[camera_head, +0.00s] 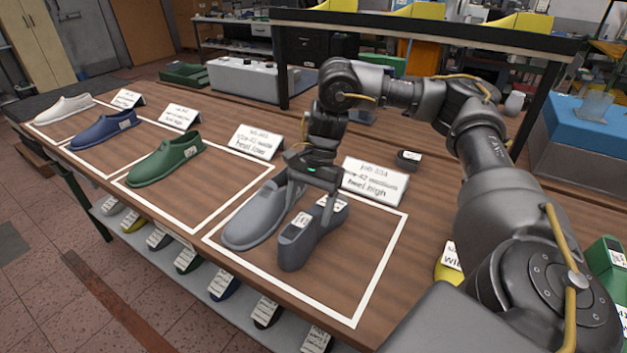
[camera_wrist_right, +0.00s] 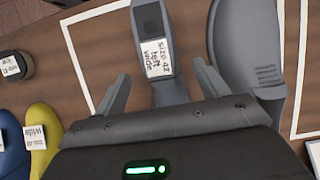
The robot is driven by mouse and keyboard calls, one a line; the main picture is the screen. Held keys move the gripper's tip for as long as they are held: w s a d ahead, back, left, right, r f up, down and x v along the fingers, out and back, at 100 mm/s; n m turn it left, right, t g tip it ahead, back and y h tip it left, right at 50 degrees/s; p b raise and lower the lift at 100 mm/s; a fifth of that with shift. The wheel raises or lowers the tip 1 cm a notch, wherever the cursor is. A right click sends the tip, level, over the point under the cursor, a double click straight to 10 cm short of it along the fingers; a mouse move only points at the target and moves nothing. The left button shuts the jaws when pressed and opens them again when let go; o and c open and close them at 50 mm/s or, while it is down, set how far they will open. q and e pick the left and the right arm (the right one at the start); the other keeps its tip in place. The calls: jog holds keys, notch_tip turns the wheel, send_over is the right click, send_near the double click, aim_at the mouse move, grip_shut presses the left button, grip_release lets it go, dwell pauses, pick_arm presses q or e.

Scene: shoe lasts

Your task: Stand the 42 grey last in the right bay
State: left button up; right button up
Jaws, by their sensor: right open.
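The grey last (camera_head: 300,238) rests inside the white-outlined bay nearest me, the right one, with a printed label on its top. I see no clear finger contact. The grey shoe (camera_head: 258,214) lies left of the last in the same bay. My left gripper is out of view.
The bay's card (camera_head: 374,181) reads heel high and stands behind it. A green shoe (camera_head: 166,160), a blue shoe (camera_head: 104,129) and a white shoe (camera_head: 63,109) lie in bays farther left. A small dark round object (camera_head: 408,158) sits behind. The bay's right side is bare.

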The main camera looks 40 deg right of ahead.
jog(key=p+v, duration=0.1)
jog(key=v, duration=0.5)
jog(key=shift+r+p, duration=0.1)
jog(key=shift+p, duration=0.2)
jog(key=shift+d+r, duration=0.15)
jog(key=shift+r, duration=0.15)
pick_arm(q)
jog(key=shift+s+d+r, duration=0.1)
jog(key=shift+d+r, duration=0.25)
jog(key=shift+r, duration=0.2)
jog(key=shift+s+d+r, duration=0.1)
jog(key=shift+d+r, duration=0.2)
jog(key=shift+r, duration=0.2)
pick_arm(e)
jog(key=shift+d+r, duration=0.1)
jog(key=shift+r, duration=0.1)
